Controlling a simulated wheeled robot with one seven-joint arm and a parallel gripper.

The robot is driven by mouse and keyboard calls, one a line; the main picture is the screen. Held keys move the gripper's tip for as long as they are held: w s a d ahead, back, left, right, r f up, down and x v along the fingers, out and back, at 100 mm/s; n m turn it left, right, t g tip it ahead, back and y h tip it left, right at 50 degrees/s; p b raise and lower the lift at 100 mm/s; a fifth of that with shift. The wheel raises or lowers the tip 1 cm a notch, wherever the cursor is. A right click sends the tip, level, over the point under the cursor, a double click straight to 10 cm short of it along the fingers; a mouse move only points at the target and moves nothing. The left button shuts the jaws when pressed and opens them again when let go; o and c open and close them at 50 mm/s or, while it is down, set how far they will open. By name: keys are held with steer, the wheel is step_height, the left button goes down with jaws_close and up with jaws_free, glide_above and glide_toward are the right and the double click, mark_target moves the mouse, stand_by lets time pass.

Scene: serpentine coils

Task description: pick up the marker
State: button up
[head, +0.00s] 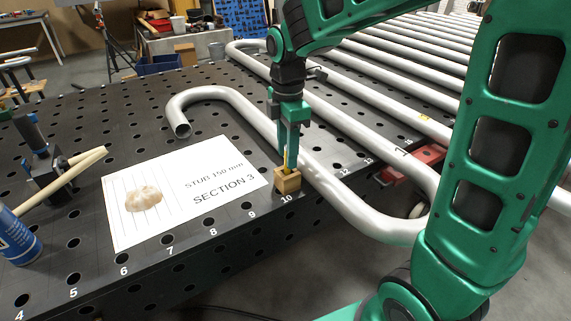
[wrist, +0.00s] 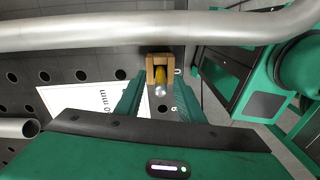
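The marker is yellow with a silvery end, and stands upright in a small wooden block in the head view (head: 286,160). The wooden block (head: 288,182) sits near the table's front edge, by the number 10. My gripper (head: 290,146) points down directly above the block, with its fingers around the marker's upper part. In the wrist view, the marker (wrist: 160,86) shows between the two green fingers of my gripper (wrist: 162,92), with a gap on each side. The fingers are open. The wooden block (wrist: 151,64) partly surrounds the marker's lower part.
A grey serpentine pipe (head: 335,200) runs close behind and right of the block. A white sheet (head: 180,192) with a pale lumpy object (head: 143,199) lies to the left. A black clamp (head: 45,170) and blue can (head: 17,238) stand further left. The perforated table (head: 215,235) is clear in front.

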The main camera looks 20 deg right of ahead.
jaws_close()
